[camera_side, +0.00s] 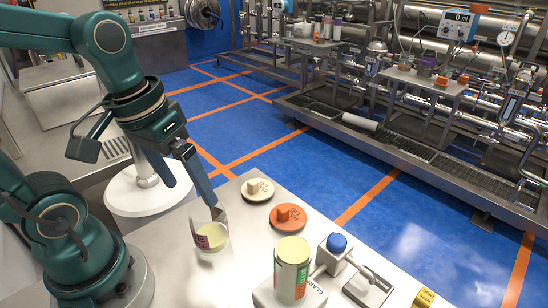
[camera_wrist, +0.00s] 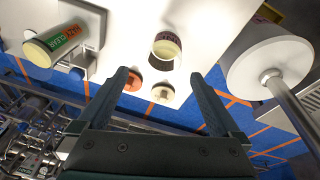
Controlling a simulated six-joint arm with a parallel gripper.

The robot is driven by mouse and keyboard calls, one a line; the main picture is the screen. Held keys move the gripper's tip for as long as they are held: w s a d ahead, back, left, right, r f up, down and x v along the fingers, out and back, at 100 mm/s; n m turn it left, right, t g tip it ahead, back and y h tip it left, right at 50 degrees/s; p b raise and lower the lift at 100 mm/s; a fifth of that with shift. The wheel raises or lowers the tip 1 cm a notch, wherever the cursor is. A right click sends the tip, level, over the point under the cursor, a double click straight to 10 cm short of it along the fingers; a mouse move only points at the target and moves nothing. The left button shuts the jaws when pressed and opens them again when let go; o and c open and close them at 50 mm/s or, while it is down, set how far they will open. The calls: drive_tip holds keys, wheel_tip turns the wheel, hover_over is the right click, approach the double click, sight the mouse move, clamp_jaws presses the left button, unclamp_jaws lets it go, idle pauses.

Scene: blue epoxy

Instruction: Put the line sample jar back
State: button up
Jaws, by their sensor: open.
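A clear glass jar (camera_side: 211,236) with pale yellow contents and a dark pinkish label stands near the left edge of the pale table in the side view. In the wrist view the same jar (camera_wrist: 167,48) shows beyond the fingertips, in the gap between them. My gripper (camera_side: 210,203) points down at it, and its fingertips overlap the jar's rim in the side view; I cannot tell whether they touch. In the wrist view my gripper (camera_wrist: 160,76) has its fingers wide apart with nothing held. A larger labelled container (camera_side: 292,270) with a pale yellow top stands at the front.
A cream disc (camera_side: 266,195) and an orange disc (camera_side: 281,225), each bearing a small block, lie right of the jar. A blue-capped device (camera_side: 336,243) and a yellow block (camera_side: 424,298) are further right. A white round stand (camera_side: 140,195) is left of the table.

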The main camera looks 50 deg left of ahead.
drive_tip(key=m+t, duration=0.1)
drive_tip(key=d+r+m+t, duration=0.1)
drive_tip(key=m+t, duration=0.1)
drive_tip(key=shift+s+d+r, duration=0.25)
drive_tip(key=shift+r, duration=0.1)
